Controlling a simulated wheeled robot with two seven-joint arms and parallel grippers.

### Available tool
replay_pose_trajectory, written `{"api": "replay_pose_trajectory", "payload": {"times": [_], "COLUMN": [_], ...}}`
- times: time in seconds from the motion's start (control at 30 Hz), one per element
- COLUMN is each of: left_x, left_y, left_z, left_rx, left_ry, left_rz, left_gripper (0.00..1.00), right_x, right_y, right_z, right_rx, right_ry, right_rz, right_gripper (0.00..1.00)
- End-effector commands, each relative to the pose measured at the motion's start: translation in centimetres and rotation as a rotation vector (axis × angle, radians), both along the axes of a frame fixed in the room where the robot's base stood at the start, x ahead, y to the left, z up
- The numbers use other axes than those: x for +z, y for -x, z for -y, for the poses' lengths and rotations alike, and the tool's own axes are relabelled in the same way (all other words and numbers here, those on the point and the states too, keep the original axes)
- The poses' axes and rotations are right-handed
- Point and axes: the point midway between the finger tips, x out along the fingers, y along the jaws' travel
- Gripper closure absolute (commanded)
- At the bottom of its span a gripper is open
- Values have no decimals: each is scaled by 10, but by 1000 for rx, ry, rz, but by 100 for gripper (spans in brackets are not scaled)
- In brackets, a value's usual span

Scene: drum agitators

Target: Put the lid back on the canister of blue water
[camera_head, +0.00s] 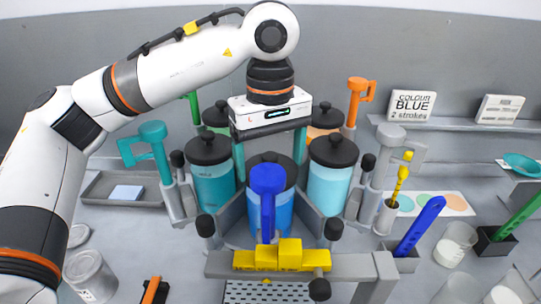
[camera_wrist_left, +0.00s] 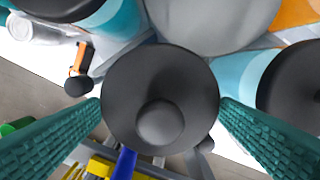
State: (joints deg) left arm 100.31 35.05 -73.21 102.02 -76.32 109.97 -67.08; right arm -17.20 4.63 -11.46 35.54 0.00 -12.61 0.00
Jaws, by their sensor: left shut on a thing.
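The canister of blue water (camera_head: 283,214) stands in the front of the central frame, partly hidden by a blue handle (camera_head: 267,181). A dark round lid with a knob (camera_head: 287,170) is at its top; it fills the middle of the left wrist view (camera_wrist_left: 160,80). My left gripper (camera_head: 270,158) points down over this canister. Its two teal fingers are shut on opposite sides of the lid, as the left wrist view shows (camera_wrist_left: 160,112). I cannot tell whether the lid rests fully on the rim. My right gripper is not in view.
Lidded teal (camera_head: 213,190) and light-blue (camera_head: 328,188) canisters flank the blue one closely, with others behind. Yellow blocks (camera_head: 281,257) sit on a grey bar in front. A sign (camera_head: 411,104) reads "COLOUR BLUE 2 strokes". Beakers (camera_head: 455,243) stand at right, a tray (camera_head: 100,188) at left.

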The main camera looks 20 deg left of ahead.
Motion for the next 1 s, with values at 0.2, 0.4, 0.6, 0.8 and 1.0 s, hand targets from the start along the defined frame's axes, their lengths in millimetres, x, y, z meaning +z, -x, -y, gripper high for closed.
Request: {"api": "replay_pose_trajectory", "payload": {"times": [0.2, 0.4, 0.6, 0.8, 1.0], "left_x": [0, 0, 0, 1, 9], "left_y": [0, 0, 0, 0, 0], "left_z": [0, 0, 0, 0, 0], "left_rx": [0, 0, 0, 0, 0], "left_ry": [0, 0, 0, 0, 0], "left_rz": [0, 0, 0, 0, 0], "left_gripper": [38, 5, 0, 0, 0], "right_x": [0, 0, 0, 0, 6], "right_y": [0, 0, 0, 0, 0], "right_z": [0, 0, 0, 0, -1], "right_rx": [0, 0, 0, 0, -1], "right_ry": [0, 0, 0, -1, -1], "right_rz": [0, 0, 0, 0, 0], "right_gripper": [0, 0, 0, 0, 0]}}
